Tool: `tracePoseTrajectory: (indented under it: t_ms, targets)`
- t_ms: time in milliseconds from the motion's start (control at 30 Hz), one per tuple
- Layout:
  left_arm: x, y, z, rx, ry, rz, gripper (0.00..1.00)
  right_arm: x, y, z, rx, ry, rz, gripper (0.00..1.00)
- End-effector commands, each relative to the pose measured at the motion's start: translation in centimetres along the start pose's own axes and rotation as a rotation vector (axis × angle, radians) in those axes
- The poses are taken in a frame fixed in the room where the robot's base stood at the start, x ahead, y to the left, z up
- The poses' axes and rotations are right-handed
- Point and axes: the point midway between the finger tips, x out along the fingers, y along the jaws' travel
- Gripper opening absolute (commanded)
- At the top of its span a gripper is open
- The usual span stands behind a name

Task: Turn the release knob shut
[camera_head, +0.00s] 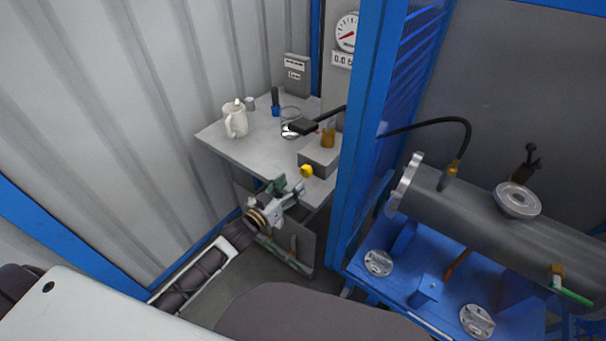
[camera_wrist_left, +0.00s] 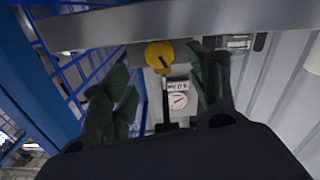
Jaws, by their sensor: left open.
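The yellow release knob (camera_head: 307,171) is on the front of a grey box (camera_head: 320,158) at the near right edge of the bench. In the left wrist view the knob (camera_wrist_left: 158,54) shows beyond the fingers, in the gap between them. My left gripper (camera_head: 287,184) is open and empty, just below and left of the knob, with its dark green fingers pointing toward it. The wrist view also shows the open left fingers (camera_wrist_left: 160,85). They look apart from the knob. The exact turn of the knob is too small to tell. My right gripper is not in view.
The bench (camera_head: 238,150) holds a white jug (camera_head: 235,120), a small cup and a black-and-blue tool. A blue post (camera_head: 360,150) stands close right of the box. Right of it, a grey cylinder (camera_head: 470,205) lies over a blue frame. A dial gauge (camera_head: 347,32) is on the back wall.

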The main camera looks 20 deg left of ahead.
Motion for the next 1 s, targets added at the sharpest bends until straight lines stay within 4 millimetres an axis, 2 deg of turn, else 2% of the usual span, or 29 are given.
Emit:
tracePoseTrajectory:
  t_ms: [700,1000]
  targets:
    - [5.4,0.0,0.0,0.000,0.001,0.001,0.59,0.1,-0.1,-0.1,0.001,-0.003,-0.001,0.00]
    - [6.9,0.0,0.0,0.000,0.001,0.000,0.59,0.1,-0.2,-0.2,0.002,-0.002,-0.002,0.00]
